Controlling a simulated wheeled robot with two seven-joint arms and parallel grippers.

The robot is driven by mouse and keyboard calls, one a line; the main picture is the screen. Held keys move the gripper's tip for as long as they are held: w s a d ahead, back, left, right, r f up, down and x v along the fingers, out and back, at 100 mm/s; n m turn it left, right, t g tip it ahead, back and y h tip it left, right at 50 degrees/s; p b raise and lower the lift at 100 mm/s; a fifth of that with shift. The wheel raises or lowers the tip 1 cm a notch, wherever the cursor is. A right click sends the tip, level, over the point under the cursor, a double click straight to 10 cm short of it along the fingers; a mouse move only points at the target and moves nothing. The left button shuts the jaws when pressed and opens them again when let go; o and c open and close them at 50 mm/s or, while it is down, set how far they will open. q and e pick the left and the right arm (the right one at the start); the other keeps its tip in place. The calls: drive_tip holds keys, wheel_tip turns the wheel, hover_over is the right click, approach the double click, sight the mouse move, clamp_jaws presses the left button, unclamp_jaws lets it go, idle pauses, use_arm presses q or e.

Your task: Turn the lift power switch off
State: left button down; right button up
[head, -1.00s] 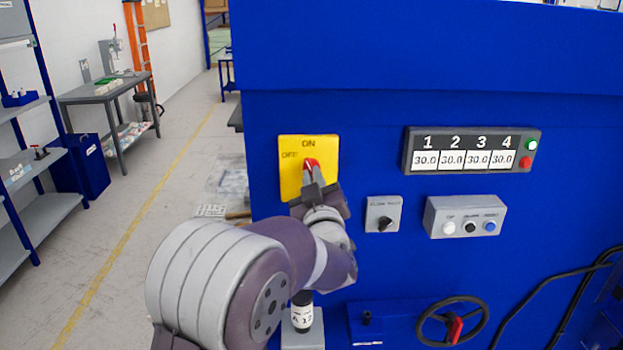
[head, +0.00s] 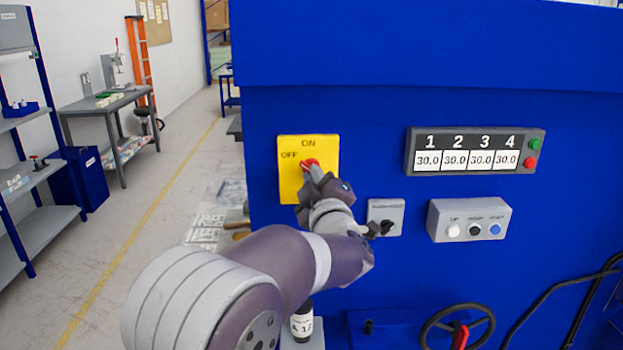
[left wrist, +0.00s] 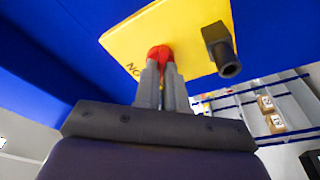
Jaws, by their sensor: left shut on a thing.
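The lift power switch is a red knob (head: 308,162) on a yellow plate (head: 290,185) on the blue machine front. The plate reads ON at the top and OFF at the upper left. The visible red end of the knob points up and left, toward OFF. My left gripper (head: 315,173) is shut on the knob, its hand tilted. In the left wrist view, the two grey fingers (left wrist: 161,75) sit on either side of the red knob (left wrist: 160,53), in front of the yellow plate (left wrist: 190,30). The fingers partly hide the knob. My right gripper is out of view.
A small grey switch box (head: 385,216) is close to the right of my left wrist. Beyond it are a button box (head: 469,220), a numbered display (head: 475,151) with green and red lamps, and a handwheel (head: 457,327). The left aisle floor is clear.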

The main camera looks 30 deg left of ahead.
use_arm(q)
drive_tip(key=shift+n+b, duration=0.3)
drive_tip(key=shift+n, duration=0.5)
drive_tip(key=shift+g, duration=0.3)
drive_tip(key=shift+n+b, duration=0.6)
drive_tip(key=shift+n, duration=0.5)
drive_tip(key=shift+n+g+b, duration=0.3)
drive_tip(key=shift+n+b, duration=0.05)
drive_tip(key=shift+n, duration=0.35)
drive_tip(key=shift+r+n+b, duration=0.1)
drive_tip(key=shift+n+b, duration=0.25)
drive_tip(key=shift+n, duration=0.85)
drive_tip(key=shift+r+n, duration=0.15)
drive_tip(key=shift+n, duration=0.15)
drive_tip(key=shift+c, duration=2.2)
unclamp_jaws()
